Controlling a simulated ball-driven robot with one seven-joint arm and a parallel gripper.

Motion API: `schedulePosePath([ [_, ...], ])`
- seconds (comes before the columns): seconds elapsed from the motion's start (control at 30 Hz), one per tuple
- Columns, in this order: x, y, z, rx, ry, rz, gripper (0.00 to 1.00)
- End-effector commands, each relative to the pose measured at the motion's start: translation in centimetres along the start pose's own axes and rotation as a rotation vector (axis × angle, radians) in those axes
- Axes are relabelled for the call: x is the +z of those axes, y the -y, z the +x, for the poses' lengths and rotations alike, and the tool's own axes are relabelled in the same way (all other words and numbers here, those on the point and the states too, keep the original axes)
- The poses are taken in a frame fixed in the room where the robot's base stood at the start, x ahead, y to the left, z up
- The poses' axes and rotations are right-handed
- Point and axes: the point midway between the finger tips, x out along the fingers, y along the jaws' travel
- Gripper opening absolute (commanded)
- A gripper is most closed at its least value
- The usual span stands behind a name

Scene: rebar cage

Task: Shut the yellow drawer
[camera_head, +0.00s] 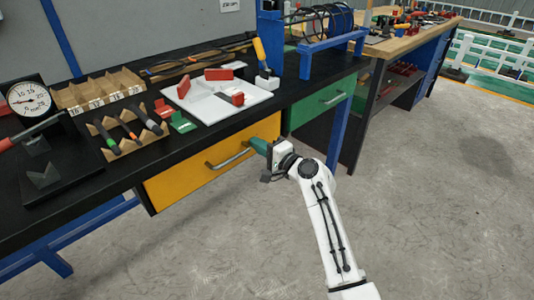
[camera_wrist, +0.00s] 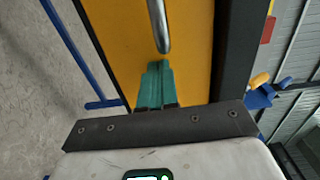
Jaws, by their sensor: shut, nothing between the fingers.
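The yellow drawer (camera_head: 185,187) is under the black bench top, with a grey bar handle (camera_head: 228,159) across its front. I cannot tell from this angle how far its front stands out. My gripper (camera_head: 256,144) is at the right end of the handle, its green fingers closed together and empty. In the wrist view the yellow drawer front (camera_wrist: 115,35) fills the middle. The closed fingertips (camera_wrist: 159,66) point at the end of the handle (camera_wrist: 160,28), very near it. I cannot tell whether they touch.
A green drawer (camera_head: 318,103) is to the right, beside a blue bench leg (camera_head: 340,132). The bench top holds a dial gauge (camera_head: 30,99), wooden trays (camera_head: 98,88) and a white board (camera_head: 205,108). The grey floor in front is clear.

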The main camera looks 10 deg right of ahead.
Motion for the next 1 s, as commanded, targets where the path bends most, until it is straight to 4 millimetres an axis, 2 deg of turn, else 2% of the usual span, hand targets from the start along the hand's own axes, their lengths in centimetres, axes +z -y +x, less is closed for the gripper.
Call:
schedulePosePath([
  [0.17, 0.0, 0.3, 0.7, -0.004, -0.002, -0.002, 0.00],
  [0.57, 0.1, 0.4, 0.6, -0.006, -0.002, -0.002, 0.00],
  [0.73, 0.0, 0.5, -1.2, -0.005, -0.003, -0.002, 0.00],
  [1.0, -0.1, 0.2, -6.8, -0.001, -0.003, 0.000, 0.00],
])
